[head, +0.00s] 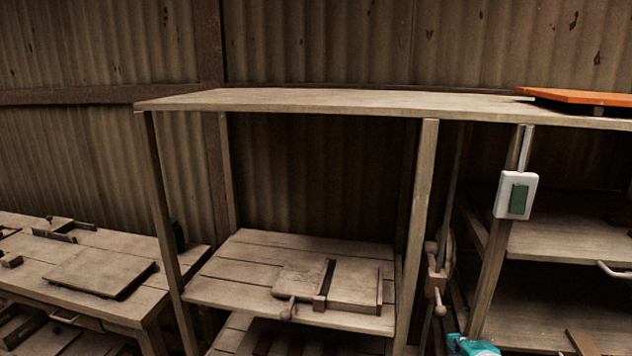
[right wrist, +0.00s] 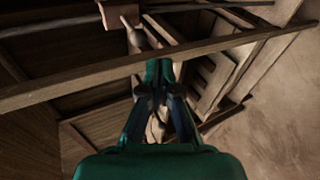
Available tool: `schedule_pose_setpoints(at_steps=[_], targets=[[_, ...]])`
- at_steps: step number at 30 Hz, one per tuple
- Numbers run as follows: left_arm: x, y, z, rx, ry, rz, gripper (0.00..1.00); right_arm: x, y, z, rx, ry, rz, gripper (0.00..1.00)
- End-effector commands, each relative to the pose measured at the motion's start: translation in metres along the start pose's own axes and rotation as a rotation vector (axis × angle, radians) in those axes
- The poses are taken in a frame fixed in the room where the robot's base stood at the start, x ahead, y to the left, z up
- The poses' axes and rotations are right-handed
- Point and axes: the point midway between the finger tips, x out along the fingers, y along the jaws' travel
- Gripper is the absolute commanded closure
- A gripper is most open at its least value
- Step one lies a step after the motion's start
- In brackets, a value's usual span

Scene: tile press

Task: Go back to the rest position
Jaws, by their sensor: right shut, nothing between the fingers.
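My right gripper shows as a teal part (head: 472,346) at the bottom edge of the head view, below a wooden lever with a round knob (head: 438,302). In the right wrist view its green and dark fingers (right wrist: 158,72) are together, with nothing between them. They point toward wooden shelf frames and touch nothing that I can make out. My left gripper is not in view.
A wooden shelf unit (head: 330,101) stands ahead, with a wooden press-like fixture (head: 345,285) on its lower shelf. A white box with a green switch (head: 516,196) sits on a post. An orange panel (head: 580,97) lies at upper right. A workbench (head: 105,240) is left.

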Motion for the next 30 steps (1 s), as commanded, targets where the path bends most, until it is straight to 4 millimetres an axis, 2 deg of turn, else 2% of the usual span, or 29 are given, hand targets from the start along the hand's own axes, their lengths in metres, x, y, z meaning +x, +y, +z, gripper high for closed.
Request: schedule_pose_setpoints(at_steps=[1,4,7,9,11,12,15,18,21,25,30], targets=[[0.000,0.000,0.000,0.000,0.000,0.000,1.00,0.015,-0.040,-0.013,0.024,0.029,-0.085,1.00],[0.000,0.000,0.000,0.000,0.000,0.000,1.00,0.031,-0.111,-0.037,0.112,0.073,-0.239,1.00],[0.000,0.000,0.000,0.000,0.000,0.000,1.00,0.034,-0.184,-0.063,0.234,0.101,-0.402,1.00],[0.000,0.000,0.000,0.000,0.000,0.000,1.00,0.028,-0.235,-0.080,0.341,0.105,-0.525,1.00],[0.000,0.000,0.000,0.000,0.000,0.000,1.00,0.018,-0.277,-0.096,0.447,0.095,-0.635,1.00],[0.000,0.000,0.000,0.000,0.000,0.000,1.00,0.008,-0.305,-0.106,0.526,0.079,-0.711,1.00],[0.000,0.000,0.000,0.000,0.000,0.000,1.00,-0.021,-0.363,-0.128,0.739,0.004,-0.889,1.00],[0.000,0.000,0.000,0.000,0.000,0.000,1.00,-0.049,-0.399,-0.144,0.948,-0.106,-1.023,1.00],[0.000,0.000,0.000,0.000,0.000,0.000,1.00,-0.070,-0.416,-0.154,1.153,-0.237,-1.100,1.00],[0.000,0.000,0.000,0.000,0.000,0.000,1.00,-0.081,-0.418,-0.157,1.401,-0.402,-1.125,1.00],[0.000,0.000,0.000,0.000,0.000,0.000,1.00,-0.083,-0.418,-0.158,1.623,-0.562,-1.114,1.00]])
